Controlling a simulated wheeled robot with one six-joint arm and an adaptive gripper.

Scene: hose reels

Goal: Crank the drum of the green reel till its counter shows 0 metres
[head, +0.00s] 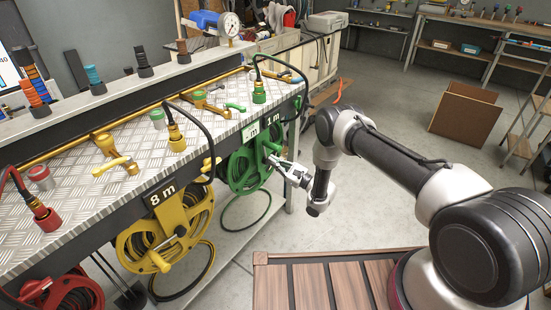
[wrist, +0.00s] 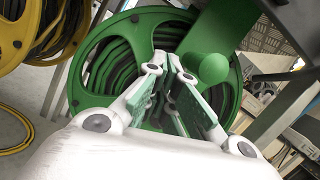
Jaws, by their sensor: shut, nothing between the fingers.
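The green reel (head: 243,172) hangs under the bench's right part. Its drum with dark green hose fills the middle of the wrist view (wrist: 92,58). A round green crank knob (wrist: 211,68) shows just right of my fingertips there. My gripper (head: 274,160) is in front of the reel; in the wrist view its fingers (wrist: 165,66) are together with nothing between them. They look apart from the knob, but depth is hard to judge. Above the reel, a black plate reads "1 m" (head: 273,124).
The yellow reel (head: 165,237), marked 8 m, hangs left of the green one, and a red reel (head: 62,294) farther left. The metal bench top (head: 135,140) holds hose fittings and taps. A brown carton (head: 464,112) stands on open floor at right.

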